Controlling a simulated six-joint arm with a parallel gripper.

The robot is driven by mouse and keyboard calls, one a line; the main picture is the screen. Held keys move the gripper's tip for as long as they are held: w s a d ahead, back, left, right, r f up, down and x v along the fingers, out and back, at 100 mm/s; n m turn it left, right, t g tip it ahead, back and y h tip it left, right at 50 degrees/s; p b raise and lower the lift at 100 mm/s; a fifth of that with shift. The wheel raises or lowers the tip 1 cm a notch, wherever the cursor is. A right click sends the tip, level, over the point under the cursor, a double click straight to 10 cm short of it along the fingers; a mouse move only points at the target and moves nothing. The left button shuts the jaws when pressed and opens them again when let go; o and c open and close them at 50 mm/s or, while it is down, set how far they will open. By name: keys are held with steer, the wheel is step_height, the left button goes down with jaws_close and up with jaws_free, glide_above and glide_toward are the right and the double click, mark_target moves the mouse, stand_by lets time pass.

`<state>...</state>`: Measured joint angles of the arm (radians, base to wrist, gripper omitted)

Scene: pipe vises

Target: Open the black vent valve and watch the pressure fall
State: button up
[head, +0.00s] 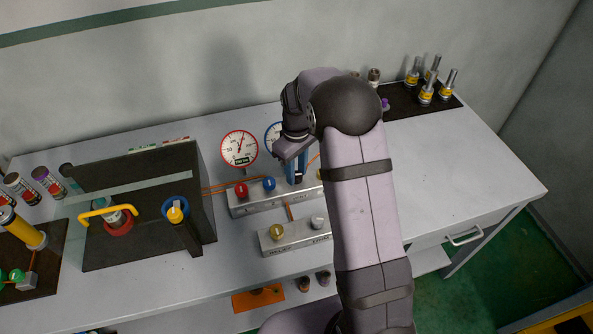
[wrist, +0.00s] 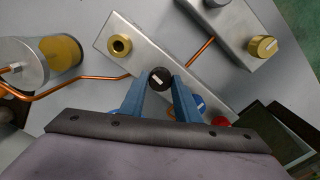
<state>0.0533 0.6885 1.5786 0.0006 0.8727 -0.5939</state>
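The black vent valve (wrist: 160,78) is a small round knob with a pale mark, on a silver valve block (wrist: 136,62). It sits between the tips of my gripper's blue fingers (wrist: 159,84) in the wrist view. Whether both fingers press on it cannot be told. In the head view my gripper (head: 296,178) points down over the block (head: 250,203), and my arm hides the black knob. A red-rimmed pressure gauge (head: 239,148) stands behind the block, its needle near upright. A blue-rimmed gauge (head: 272,135) is partly hidden by my gripper.
A red knob (head: 241,190) and a blue knob (head: 269,184) share the block; a brass one (wrist: 120,45) lies beyond the black one. A front block (head: 285,242) has a yellow knob (head: 277,231). A dark fixture (head: 150,195) stands left.

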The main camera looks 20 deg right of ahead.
mark_target(296, 174)
steer(key=shift+o, duration=1.4)
steer(key=shift+r, duration=0.1)
steer(key=shift+r+b, duration=1.15)
steer(key=shift+r, duration=2.5)
steer(key=s+a+f+m, duration=0.1)
steer(key=s+f+m, duration=0.1)
steer(key=s, duration=1)
steer(key=s+a+f+m, duration=0.1)
steer(key=s+m, duration=0.3)
steer(key=s, duration=0.9)
steer(key=shift+a+f, duration=0.25)
steer(key=shift+f, duration=0.4)
